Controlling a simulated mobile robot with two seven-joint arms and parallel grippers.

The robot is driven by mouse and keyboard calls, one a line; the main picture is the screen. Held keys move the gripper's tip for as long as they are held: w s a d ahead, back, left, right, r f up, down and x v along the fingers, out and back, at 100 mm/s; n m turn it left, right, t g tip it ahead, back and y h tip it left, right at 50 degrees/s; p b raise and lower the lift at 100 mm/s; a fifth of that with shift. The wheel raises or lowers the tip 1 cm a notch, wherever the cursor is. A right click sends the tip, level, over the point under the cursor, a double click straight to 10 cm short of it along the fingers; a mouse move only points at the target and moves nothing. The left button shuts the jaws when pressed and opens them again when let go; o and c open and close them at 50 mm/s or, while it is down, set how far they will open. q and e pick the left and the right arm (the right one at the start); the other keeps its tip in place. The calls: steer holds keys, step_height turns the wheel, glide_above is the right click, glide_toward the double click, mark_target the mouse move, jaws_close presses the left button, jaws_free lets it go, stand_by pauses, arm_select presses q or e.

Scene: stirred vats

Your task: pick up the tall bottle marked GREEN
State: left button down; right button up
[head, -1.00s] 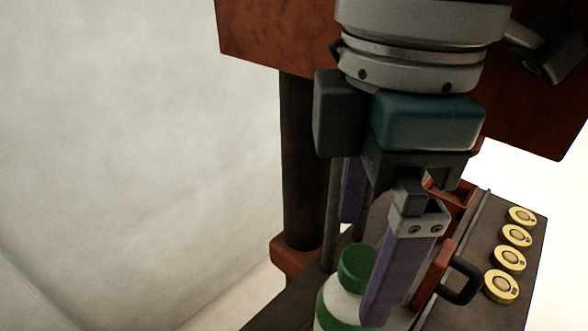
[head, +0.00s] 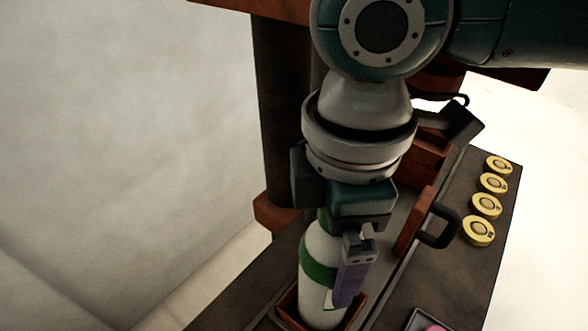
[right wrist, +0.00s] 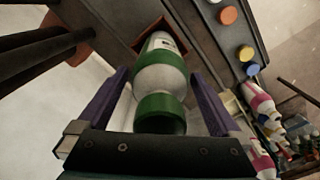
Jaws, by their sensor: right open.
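The tall white bottle (head: 318,270) with a green band stands upright in a low red-brown square holder (head: 287,305). It also shows in the right wrist view (right wrist: 158,78), with its green cap nearest the camera and a dark mark on its label too small to read. My right gripper (head: 343,288) is around the bottle from above, its palm over the cap. In the right wrist view its two purple fingers (right wrist: 160,85) stand on either side of the bottle, with gaps showing. In the head view one finger is hidden. My left gripper is not seen.
Several yellow discs (head: 485,205) lie along the dark bench top at right. A red-brown block with a black handle (head: 437,228) stands just right of the bottle. A dark post (head: 280,120) rises behind. White-and-pink bottles (right wrist: 262,105) show at right in the right wrist view.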

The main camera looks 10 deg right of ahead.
steer(key=shift+c, duration=0.2)
steer(key=shift+r, duration=0.1)
jaws_close()
stand_by(0.4)
